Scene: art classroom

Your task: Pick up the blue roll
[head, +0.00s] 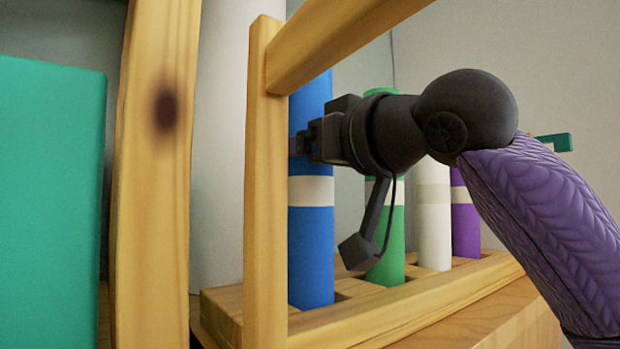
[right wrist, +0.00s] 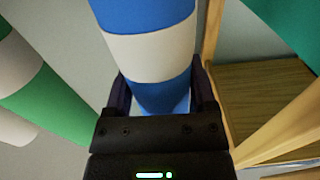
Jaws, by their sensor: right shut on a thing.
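The blue roll (head: 311,240) stands upright in a slot of the wooden rack (head: 264,190), with a pale band around its middle. My right gripper (head: 300,143) reaches in from the right and is shut on the blue roll just above that band. In the right wrist view the blue roll (right wrist: 150,65) lies between the two dark fingers of my right gripper (right wrist: 160,95). The rack's upper bar hides part of the roll's top. My left gripper is in neither view.
A green roll (head: 387,225), a white roll (head: 433,215) and a purple roll (head: 465,220) stand to the right in the rack. A large white roll (head: 222,150) is behind at left. A wooden post (head: 153,200) and a green panel (head: 50,190) fill the left.

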